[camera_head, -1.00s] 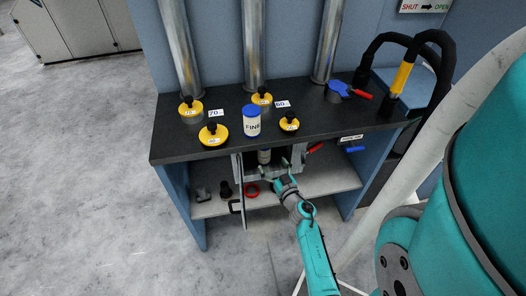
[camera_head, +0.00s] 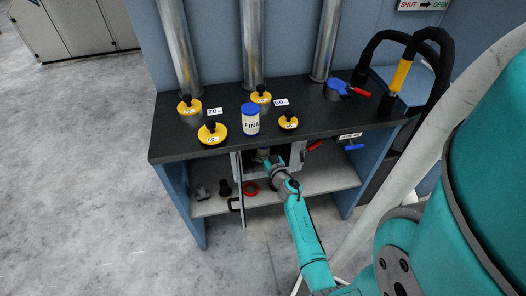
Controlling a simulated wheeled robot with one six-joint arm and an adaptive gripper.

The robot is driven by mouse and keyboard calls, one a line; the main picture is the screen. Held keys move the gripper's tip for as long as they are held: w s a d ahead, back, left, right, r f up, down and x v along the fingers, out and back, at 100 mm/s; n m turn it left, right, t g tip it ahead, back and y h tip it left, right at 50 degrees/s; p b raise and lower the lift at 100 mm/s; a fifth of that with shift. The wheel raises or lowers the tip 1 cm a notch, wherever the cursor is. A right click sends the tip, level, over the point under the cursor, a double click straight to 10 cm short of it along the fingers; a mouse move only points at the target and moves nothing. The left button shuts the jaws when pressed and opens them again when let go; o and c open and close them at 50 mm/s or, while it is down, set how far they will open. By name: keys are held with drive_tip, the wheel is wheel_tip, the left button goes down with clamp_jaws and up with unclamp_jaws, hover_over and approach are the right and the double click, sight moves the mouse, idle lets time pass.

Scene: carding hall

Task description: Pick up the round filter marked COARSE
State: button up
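No label reading COARSE is legible in the head view. A filter with a blue cap marked FINE (camera_head: 251,121) stands upright on the dark bench top. A pale, small cylindrical thing (camera_head: 263,153) shows partly inside the open grey housing under the bench's front edge; its marking cannot be read. My gripper (camera_head: 270,162) reaches into this housing, right at or against that thing. The arm hides most of the housing's inside. I cannot tell whether the fingers are open or closed on it.
Yellow round caps with black knobs (camera_head: 213,133) lie around the FINE filter on the bench (camera_head: 175,150). Red (camera_head: 314,146) and blue (camera_head: 354,147) handles stick out right of the housing. The open door (camera_head: 238,188) hangs left. A red ring (camera_head: 250,188) lies on the lower shelf.

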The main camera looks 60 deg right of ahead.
drive_tip(key=c, duration=1.3)
drive_tip(key=shift+r, duration=0.2)
